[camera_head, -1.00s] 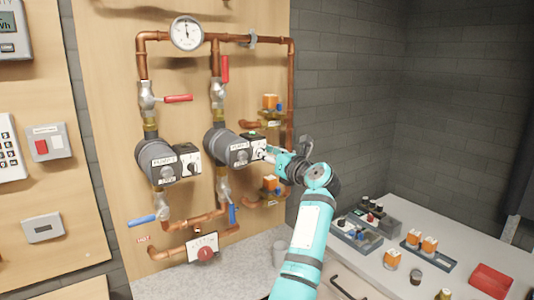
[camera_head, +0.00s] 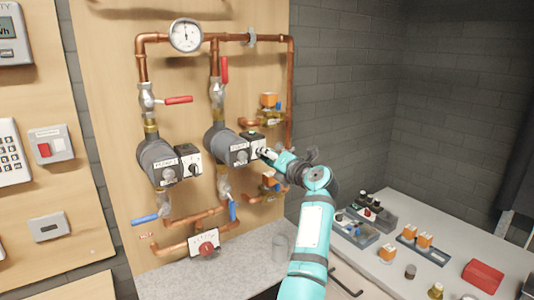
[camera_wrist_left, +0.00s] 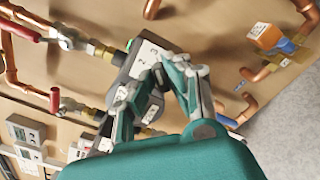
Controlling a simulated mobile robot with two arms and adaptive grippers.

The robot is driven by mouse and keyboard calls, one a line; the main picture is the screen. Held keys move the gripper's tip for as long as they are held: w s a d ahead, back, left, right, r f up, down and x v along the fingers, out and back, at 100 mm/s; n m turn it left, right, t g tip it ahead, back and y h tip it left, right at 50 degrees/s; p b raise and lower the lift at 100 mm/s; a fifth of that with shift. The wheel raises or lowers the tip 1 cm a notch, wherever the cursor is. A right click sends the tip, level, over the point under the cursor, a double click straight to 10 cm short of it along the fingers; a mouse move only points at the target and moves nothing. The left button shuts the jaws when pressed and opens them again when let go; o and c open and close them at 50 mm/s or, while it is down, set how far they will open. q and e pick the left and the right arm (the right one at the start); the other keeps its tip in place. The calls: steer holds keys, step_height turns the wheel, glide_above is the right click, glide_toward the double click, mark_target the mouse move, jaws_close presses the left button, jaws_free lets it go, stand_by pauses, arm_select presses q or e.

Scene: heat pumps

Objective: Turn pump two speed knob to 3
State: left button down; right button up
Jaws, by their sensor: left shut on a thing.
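Pump two (camera_head: 222,143) is the right one of two dark grey pumps on the copper pipes. Its control box (camera_head: 257,142) has a light face, and the face with printed numbers also shows in the left wrist view (camera_wrist_left: 146,54). My left gripper (camera_head: 266,154) is at the front of this box, shut on the speed knob. In the left wrist view its fingers (camera_wrist_left: 148,92) reach to the box face from two sides. The fingers hide the knob, so I cannot tell its pointer setting.
The left pump (camera_head: 155,161) has a similar control box with a black knob (camera_head: 193,169). A red-handled valve (camera_head: 225,70) is above pump two and a blue handle (camera_head: 233,211) below. The bench (camera_head: 375,277) at right holds trays and small parts.

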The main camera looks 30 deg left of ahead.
arm_select(q)
steer(key=shift+r, duration=0.1)
steer(key=c, duration=1.3)
jaws_free()
steer(key=shift+c, duration=0.2)
